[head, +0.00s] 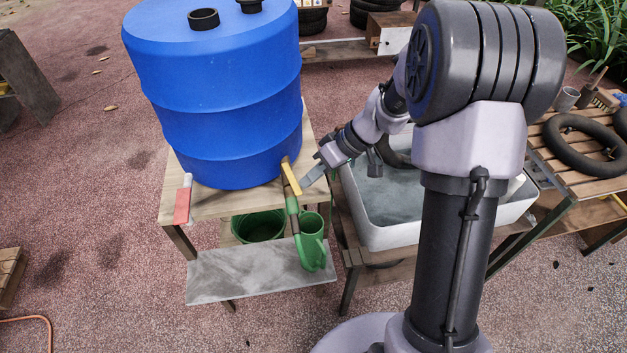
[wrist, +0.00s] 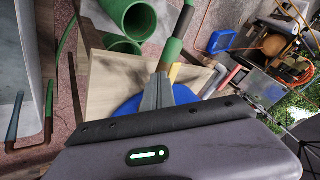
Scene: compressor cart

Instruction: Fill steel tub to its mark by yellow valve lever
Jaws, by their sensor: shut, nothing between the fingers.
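A large blue barrel (head: 215,100) stands upright on a wooden stand (head: 225,203). The yellow valve lever (head: 291,178) sits at its lower right front, slanting down to the right, with a green hose (head: 293,207) hanging below. My gripper (head: 306,182) is shut and empty, just right of the lever; I cannot tell whether they touch. In the wrist view my shut fingers (wrist: 158,88) are beside the lever (wrist: 174,72), which is partly hidden. A pale tub (head: 368,235) with greyish contents stands at right, partly behind my arm; I cannot confirm it is steel. No mark is discernible.
A red tag-like piece (head: 182,205) is at the stand's left corner. A slatted table (head: 575,160) with black rings is at right. Floor at left is mostly clear.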

